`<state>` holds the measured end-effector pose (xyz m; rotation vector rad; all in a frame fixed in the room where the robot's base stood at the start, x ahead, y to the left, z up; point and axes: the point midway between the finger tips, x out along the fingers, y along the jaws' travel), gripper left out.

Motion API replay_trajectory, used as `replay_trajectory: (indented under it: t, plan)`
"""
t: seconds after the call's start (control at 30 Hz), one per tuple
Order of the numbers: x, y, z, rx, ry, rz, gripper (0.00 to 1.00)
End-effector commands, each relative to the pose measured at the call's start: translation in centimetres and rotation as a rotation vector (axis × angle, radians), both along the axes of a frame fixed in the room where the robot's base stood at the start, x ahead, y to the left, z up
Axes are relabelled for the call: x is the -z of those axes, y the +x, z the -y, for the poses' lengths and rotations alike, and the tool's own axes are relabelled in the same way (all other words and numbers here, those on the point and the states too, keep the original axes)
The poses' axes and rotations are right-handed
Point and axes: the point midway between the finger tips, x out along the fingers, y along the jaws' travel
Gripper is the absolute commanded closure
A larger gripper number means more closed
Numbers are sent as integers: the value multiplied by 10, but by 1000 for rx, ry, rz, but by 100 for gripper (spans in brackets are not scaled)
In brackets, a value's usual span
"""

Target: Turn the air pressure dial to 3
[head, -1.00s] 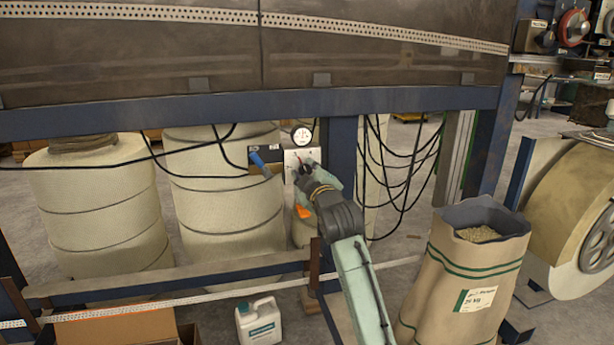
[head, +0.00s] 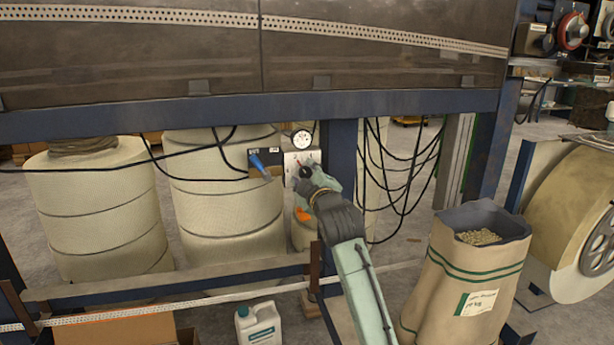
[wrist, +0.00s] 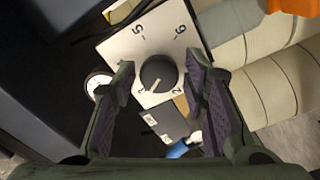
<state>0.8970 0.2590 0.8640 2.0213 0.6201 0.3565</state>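The air pressure dial is a round black knob (wrist: 158,73) on a white number plate (wrist: 135,45) in the wrist view. Its pale pointer mark points down and slightly left in that view; some numbers are cut off or hard to read. My gripper (wrist: 159,75) is open, with one finger on each side of the knob and gaps visible between fingers and knob. In the head view my gripper (head: 309,176) is in front of the plate (head: 310,156) and partly hides the knob (head: 304,172).
A white pressure gauge (head: 302,138) sits above the plate. A blue-handled part (head: 258,162) sticks out just left of it. Black cables hang to the right. A blue post (head: 340,150) and beam are close by. A large paper sack (head: 460,265) stands right of my arm.

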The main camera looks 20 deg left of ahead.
Motion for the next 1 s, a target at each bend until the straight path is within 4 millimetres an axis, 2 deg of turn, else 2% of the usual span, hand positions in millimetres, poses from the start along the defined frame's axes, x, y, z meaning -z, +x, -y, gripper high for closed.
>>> replay_trajectory:
  t: [0.1,0.47,0.57,1.0]
  plan:
    - [0,0,0,0,0,1,51]
    - [-1,-4,3,0,1,2,51]
    - [-1,-15,11,1,3,2,51]
    - [-1,-86,59,2,2,2,51]
